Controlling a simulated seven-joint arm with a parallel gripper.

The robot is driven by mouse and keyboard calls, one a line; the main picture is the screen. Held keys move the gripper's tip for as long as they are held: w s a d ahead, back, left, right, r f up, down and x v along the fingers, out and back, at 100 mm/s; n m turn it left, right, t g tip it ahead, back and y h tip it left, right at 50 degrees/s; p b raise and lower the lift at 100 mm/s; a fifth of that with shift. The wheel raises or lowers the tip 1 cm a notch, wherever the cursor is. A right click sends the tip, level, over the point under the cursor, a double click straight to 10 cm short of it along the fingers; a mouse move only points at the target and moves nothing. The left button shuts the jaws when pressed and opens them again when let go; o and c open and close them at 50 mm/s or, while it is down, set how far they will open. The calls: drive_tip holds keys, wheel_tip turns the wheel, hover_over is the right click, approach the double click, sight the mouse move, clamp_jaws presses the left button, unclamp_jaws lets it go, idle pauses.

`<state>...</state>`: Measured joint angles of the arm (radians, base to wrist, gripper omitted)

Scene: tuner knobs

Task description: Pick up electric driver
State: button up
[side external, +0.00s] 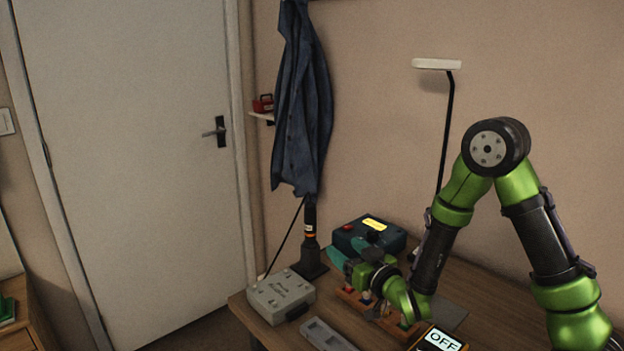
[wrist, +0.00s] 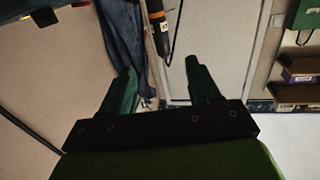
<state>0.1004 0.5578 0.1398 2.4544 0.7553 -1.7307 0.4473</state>
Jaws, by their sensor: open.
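The electric driver (side external: 310,218) looks like a slim black tool with an orange band. It stands upright in a dark holder (side external: 311,262) at the back left of the desk. In the wrist view the driver (wrist: 157,22) shows at the top, beyond the fingertips and roughly centred between them, with its cable beside it. My gripper (side external: 346,250) has green fingers and is low over the desk, to the right of the holder and apart from the driver. In the wrist view my gripper (wrist: 160,68) is open with nothing between its fingers.
A grey lidded box (side external: 281,296) sits left of my gripper. A dark teal box (side external: 385,231) with a yellow label stands behind it. A wooden rack (side external: 352,299), a grey tray (side external: 326,336) and an "OFF" display (side external: 440,341) are nearby. A blue coat (side external: 301,105) hangs above the driver.

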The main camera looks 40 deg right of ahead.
sight(313, 221)
drive_tip(key=x, duration=1.1)
drive_tip(key=shift+w, duration=0.4)
drive_tip(key=x, duration=0.5)
drive_tip(key=shift+r, duration=0.15)
drive_tip(key=c, duration=1)
drive_tip(key=shift+r, duration=0.1)
